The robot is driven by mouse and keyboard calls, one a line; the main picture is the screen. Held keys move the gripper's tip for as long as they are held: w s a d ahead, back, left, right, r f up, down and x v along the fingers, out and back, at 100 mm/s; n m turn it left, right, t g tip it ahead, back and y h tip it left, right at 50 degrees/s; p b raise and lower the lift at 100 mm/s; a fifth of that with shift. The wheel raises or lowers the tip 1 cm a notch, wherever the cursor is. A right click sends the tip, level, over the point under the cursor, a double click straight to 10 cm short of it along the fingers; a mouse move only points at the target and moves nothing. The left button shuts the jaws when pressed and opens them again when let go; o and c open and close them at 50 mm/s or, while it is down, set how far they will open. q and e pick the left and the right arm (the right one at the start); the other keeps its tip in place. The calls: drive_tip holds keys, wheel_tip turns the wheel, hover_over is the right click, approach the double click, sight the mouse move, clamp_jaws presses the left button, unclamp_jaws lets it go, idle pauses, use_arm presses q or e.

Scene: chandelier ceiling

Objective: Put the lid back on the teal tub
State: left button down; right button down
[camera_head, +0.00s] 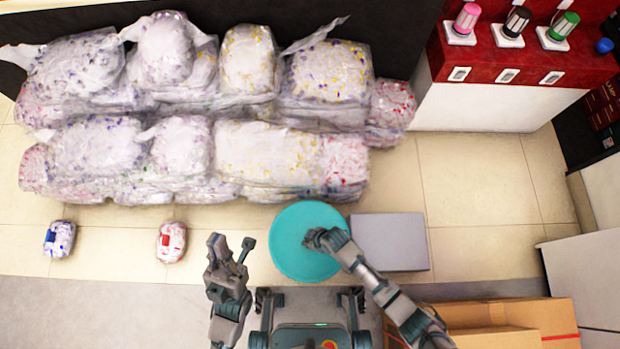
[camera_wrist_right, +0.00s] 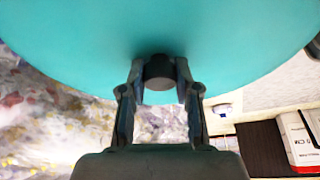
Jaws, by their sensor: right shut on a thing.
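A round teal lid (camera_head: 290,255) lies below my head camera, left of a grey box.
A grey box (camera_head: 392,242) is just right of the lid. Stacked bags (camera_head: 190,150) fill the back left. Two small packs (camera_head: 59,239) (camera_head: 171,242) lie on the left floor. Cardboard boxes (camera_head: 500,318) are at front right. Tiled floor (camera_head: 480,200) is clear at right.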

drive_tip(key=shift+r, duration=0.1)
idle(0.6)
drive_tip(key=shift+p, duration=0.55)
idle(0.6)
idle(1.1)
idle(0.5)
drive_tip(key=shift+f, duration=0.2)
drive_tip(key=c, duration=0.7)
unclamp_jaws()
drive_tip(key=shift+c, duration=0.2)
drive_tip(key=o, duration=0.5)
